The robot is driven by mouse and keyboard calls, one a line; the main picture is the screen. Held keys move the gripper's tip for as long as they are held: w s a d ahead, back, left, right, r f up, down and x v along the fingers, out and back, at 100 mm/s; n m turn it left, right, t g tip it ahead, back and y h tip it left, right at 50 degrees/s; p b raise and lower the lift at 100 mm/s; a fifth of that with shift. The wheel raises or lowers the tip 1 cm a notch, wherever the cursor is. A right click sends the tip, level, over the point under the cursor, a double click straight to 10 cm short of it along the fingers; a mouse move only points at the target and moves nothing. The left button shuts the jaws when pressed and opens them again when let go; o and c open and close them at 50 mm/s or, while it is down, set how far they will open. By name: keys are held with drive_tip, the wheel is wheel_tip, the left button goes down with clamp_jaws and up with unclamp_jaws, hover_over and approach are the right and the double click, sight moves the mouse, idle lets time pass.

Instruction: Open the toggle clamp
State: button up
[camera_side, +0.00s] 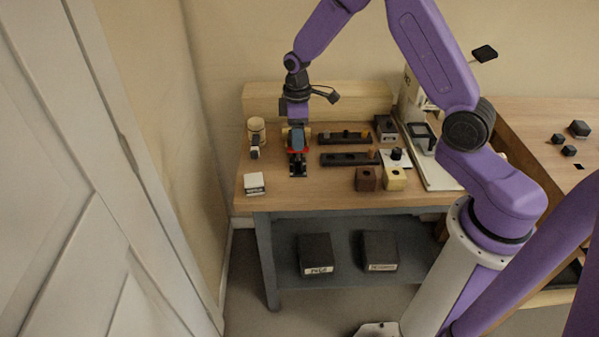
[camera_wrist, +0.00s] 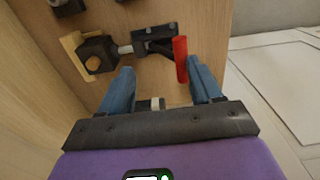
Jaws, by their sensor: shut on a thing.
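The toggle clamp (camera_side: 298,169) is black with a red handle and is fixed on the bench below my gripper (camera_side: 297,146). In the wrist view the red handle (camera_wrist: 180,60) stands up beside the tip of the right blue finger. The clamp's dark linkage and plunger arm (camera_wrist: 148,42) reach left from it toward a dark block with a tan knob (camera_wrist: 97,56).
A tan-topped cylinder (camera_side: 256,127) and a small white-topped block (camera_side: 254,183) stand left of the clamp. Dark rails (camera_side: 348,159), a brown block (camera_side: 366,179) and a cream block (camera_side: 394,180) lie to the right. The front strip of the bench is clear.

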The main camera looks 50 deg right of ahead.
drive_tip(key=shift+o, duration=0.5)
drive_tip(key=shift+d+f, duration=0.1)
drive_tip(key=shift+d, duration=0.35)
drive_tip(key=shift+o, duration=0.3)
drive_tip(key=shift+w+d, duration=0.1)
drive_tip(key=shift+o, duration=1.1)
drive_tip(key=shift+w+d+f, duration=0.1)
drive_tip(key=shift+w+d, duration=0.05)
drive_tip(key=o, duration=0.5)
drive_tip(key=shift+w+r, duration=0.1)
drive_tip(key=shift+r, duration=0.15)
drive_tip(key=r, duration=0.6)
drive_tip(key=shift+a+r, duration=0.3)
drive_tip(key=shift+r, duration=0.1)
